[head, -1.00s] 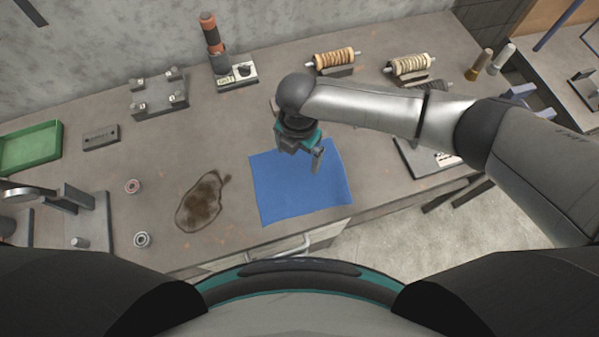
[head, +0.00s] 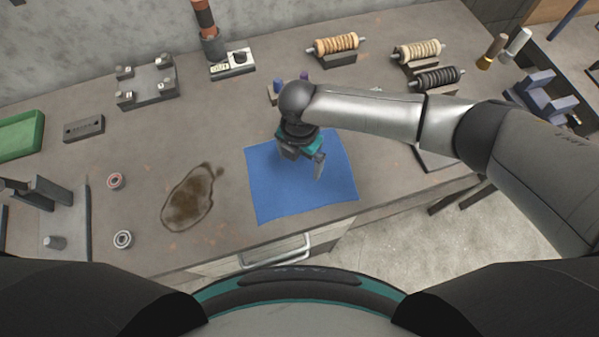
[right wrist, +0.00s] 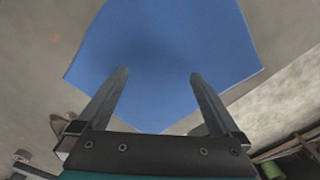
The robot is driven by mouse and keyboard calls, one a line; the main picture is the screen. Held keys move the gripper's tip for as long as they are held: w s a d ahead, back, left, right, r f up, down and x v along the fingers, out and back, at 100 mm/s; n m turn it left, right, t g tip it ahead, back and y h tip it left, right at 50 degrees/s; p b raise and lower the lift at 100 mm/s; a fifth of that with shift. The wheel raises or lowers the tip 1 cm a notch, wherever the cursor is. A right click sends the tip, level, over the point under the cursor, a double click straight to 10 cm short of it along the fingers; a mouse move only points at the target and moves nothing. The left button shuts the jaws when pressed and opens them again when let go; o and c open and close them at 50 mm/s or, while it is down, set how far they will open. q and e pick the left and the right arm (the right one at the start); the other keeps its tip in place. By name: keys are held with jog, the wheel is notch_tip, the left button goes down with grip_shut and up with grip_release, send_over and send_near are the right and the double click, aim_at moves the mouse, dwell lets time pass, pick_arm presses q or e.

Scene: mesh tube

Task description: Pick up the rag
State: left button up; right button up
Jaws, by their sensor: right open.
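The rag is a flat blue cloth (head: 290,199) lying on the workbench near its front edge. In the right wrist view the rag (right wrist: 165,45) fills the upper middle, ahead of the fingers. My right gripper (head: 318,167) is above the rag, over its upper right part in the head view. In the right wrist view its two fingers (right wrist: 158,75) are spread apart with nothing between them. The gripper hides a small part of the rag. My left gripper is not in view.
A dark oily stain (head: 190,198) lies left of the rag. Two small bearings (head: 123,239) lie farther left. A drawer handle (head: 275,250) sits below the bench's front edge. Spools (head: 336,45), a block with a switch (head: 233,64) and a metal fixture (head: 147,84) stand at the back.

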jog(key=shift+f+b, duration=0.3)
jog(key=shift+f, duration=0.5)
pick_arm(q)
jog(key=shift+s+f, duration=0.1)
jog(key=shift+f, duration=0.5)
pick_arm(e)
jog(key=shift+c, duration=1)
jog(key=shift+s+f, duration=0.1)
jog(key=shift+s, duration=0.05)
jog(key=c, duration=1.3)
grip_shut()
pick_arm(q)
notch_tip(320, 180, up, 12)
jog(key=p, duration=1.1)
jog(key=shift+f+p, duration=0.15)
jog(key=shift+p, duration=0.25)
pick_arm(e)
notch_tip(320, 180, up, 12)
notch_tip(320, 180, up, 9)
